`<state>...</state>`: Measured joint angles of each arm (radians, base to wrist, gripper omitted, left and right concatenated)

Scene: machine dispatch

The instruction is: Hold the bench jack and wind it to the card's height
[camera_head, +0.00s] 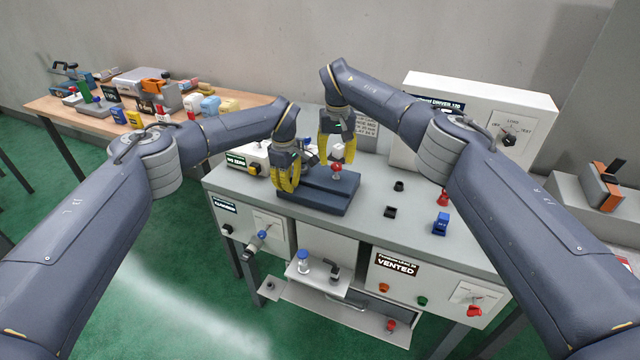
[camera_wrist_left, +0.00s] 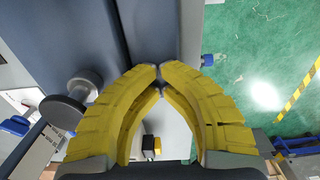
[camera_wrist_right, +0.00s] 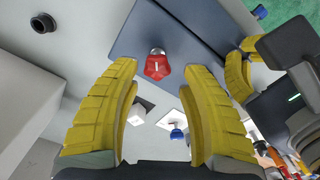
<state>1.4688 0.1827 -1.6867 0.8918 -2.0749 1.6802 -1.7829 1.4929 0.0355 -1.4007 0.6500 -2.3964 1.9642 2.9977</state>
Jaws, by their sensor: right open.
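The bench jack, a dark blue slab block (camera_head: 318,192), sits on the grey bench; its surface also fills the top of the left wrist view (camera_wrist_left: 85,30). A red knob (camera_head: 337,168) stands at its far side and shows in the right wrist view (camera_wrist_right: 157,66). My left gripper (camera_head: 287,187) is at the jack's left end, its fingertips (camera_wrist_left: 160,70) nearly meeting against a dark strip of it; the contact is partly hidden. My right gripper (camera_head: 337,155) is open above the knob, which lies just beyond and between its fingertips (camera_wrist_right: 156,68). I cannot make out which item is the card.
A white cabinet with a dial (camera_head: 508,138) stands at the back right. Black sockets (camera_head: 398,186), a red part and a blue part (camera_head: 441,223) are on the bench's right. A cluttered wooden table (camera_head: 60,106) is at left.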

